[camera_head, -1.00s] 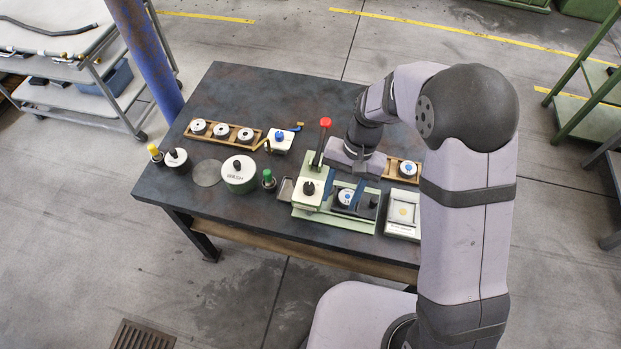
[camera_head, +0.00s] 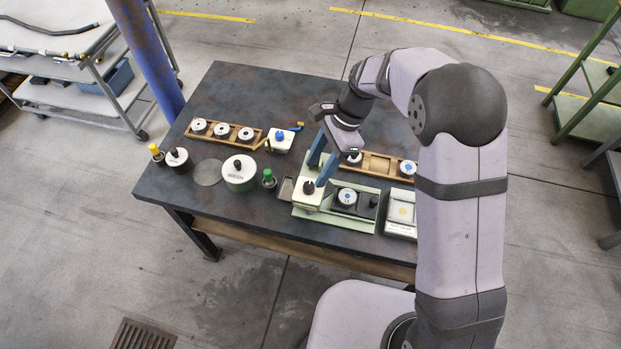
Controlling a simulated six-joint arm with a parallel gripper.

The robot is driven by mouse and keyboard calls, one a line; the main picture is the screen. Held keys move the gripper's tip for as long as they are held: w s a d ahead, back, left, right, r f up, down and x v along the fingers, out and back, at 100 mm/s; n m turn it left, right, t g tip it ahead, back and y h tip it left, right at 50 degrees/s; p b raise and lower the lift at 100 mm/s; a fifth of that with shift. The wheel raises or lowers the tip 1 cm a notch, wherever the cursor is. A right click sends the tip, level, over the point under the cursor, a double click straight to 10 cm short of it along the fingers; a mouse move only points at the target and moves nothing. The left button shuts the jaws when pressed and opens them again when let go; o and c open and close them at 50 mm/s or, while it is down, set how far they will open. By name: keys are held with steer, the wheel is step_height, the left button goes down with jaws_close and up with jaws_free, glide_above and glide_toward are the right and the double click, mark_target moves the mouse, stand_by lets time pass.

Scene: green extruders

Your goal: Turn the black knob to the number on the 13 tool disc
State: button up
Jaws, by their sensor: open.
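The black knob (camera_head: 309,186) sits on a cream block at the left end of the green extruder (camera_head: 367,222). My gripper (camera_head: 317,175) has two blue fingers, open, pointing down above and close to the knob. I cannot tell whether they touch it. A white-topped tool disc with a small blue mark (camera_head: 347,195) sits in the extruder's dark holder, right of the knob. Its number is too small to read. The red-topped lever is hidden behind my gripper.
A wooden rack (camera_head: 265,141) with several discs stands at the back left, another wooden rack (camera_head: 378,164) behind the extruder. A white box with a blue knob (camera_head: 281,138), a green drum (camera_head: 240,178) and a green-capped bottle (camera_head: 269,177) stand left. A scale (camera_head: 401,212) is right.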

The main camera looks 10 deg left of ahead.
mark_target(308, 186)
steer(key=shift+p+x, duration=0.8)
steer(key=shift+x, duration=2)
steer(key=shift+c, duration=0.3)
steer(key=c, duration=1)
